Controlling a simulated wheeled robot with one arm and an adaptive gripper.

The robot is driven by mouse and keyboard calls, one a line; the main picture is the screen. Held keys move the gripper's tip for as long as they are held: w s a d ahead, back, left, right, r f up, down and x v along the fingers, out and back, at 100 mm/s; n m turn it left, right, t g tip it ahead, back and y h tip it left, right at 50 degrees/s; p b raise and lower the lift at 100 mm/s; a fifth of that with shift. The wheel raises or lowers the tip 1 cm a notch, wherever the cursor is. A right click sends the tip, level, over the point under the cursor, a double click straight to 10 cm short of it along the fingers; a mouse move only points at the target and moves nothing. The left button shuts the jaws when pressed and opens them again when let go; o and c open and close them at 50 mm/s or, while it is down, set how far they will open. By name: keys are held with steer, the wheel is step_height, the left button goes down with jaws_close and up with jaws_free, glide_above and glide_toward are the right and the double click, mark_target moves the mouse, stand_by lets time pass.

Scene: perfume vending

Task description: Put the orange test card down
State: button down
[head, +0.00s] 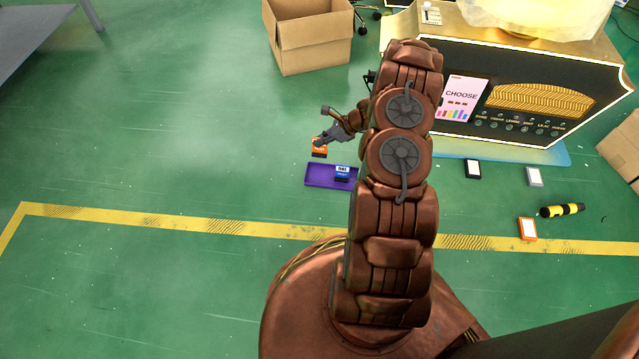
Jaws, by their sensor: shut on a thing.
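My gripper (320,141) is at the end of my arm, left of the arm links, and points down and left. It is shut on a small orange card-like thing (319,152), which I take to be the orange test card. The gripper hides its upper part. It appears just beyond the far edge of a shallow purple tray (317,175); I cannot tell whether it touches the floor. A blue block with a white label (342,173) sits in the right part of the tray. The left part of the tray is bare.
A dark vending machine (460,60) with a "CHOOSE" panel stands at the right. Near it on the floor lie a black-edged card (473,169), a grey-edged card (534,177), an orange-edged card (527,228) and a yellow-black cylinder (562,210). An open cardboard box (312,45) stands behind. The left floor is clear.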

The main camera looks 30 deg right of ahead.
mark_target(321, 155)
steer(key=f, duration=0.2)
steer(key=s+f+b, duration=0.1)
steer(key=shift+a, duration=0.3)
step_height(321, 155, down, 9)
steer(key=b, duration=0.3)
steer(key=shift+w+f+b, duration=0.1)
steer(key=shift+f+b, duration=0.1)
steer(key=shift+b, duration=0.15)
steer(key=shift+f, duration=0.1)
steer(key=c, duration=1.3)
jaws_free()
